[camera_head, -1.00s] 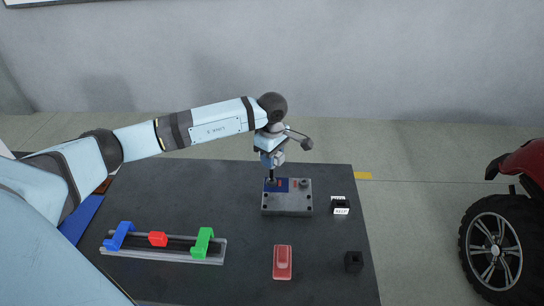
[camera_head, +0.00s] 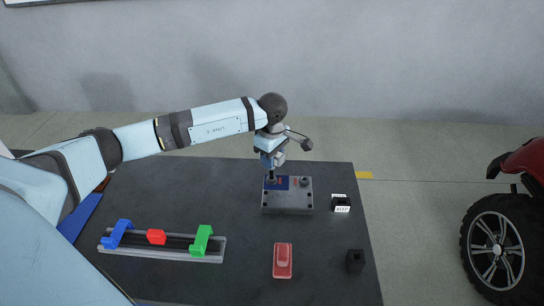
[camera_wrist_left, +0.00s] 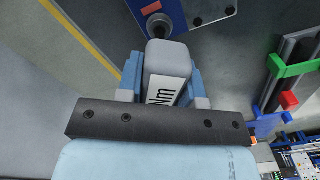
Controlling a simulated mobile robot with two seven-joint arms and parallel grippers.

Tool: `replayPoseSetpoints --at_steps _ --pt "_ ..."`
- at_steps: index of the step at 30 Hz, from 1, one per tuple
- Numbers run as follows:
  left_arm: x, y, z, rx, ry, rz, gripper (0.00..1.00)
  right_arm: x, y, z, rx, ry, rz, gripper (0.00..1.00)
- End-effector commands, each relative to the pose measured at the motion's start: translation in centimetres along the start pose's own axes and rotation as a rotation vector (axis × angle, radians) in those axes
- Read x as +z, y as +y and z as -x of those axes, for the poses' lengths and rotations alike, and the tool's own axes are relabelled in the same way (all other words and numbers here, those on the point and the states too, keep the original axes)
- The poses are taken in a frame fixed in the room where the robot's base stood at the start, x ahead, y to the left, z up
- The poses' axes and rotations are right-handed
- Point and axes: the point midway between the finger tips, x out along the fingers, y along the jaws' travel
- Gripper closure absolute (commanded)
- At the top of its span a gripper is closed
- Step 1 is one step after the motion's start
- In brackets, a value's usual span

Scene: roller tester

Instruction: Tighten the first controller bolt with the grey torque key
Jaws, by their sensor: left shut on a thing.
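The controller (camera_head: 290,205) is a grey metal box with a blue panel on top, lying towards the back right of the dark table. My left gripper (camera_head: 272,164) is just above its back left part, pointing down. In the left wrist view, the gripper (camera_wrist_left: 165,90) is shut on the grey torque key (camera_wrist_left: 168,62), which has a white "Nm" label. The key's dark shaft (camera_wrist_left: 158,24) reaches the blue panel (camera_wrist_left: 205,10) at a round bolt position. The bolt under the tip is hidden, so I cannot tell how well it is seated. My right gripper is out of view.
A rail (camera_head: 175,248) with blue, red and green pieces lies at the front left. A red part (camera_head: 282,262) lies in front of the controller. A wheel (camera_head: 492,249) stands beyond the table's right edge.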

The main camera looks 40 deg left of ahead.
Motion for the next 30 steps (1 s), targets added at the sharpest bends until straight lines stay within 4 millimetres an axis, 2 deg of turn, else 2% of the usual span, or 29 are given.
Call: replayPoseSetpoints --at_steps 8,26,30 --pt "0.0 0.0 -0.9 0.001 0.000 0.000 1.00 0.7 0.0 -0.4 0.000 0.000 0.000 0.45" --pt "0.0 0.0 -0.9 0.001 0.000 -0.002 1.00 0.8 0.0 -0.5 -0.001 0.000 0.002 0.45" --pt "0.0 0.1 -1.0 0.003 0.000 -0.052 1.00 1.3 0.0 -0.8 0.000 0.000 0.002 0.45"
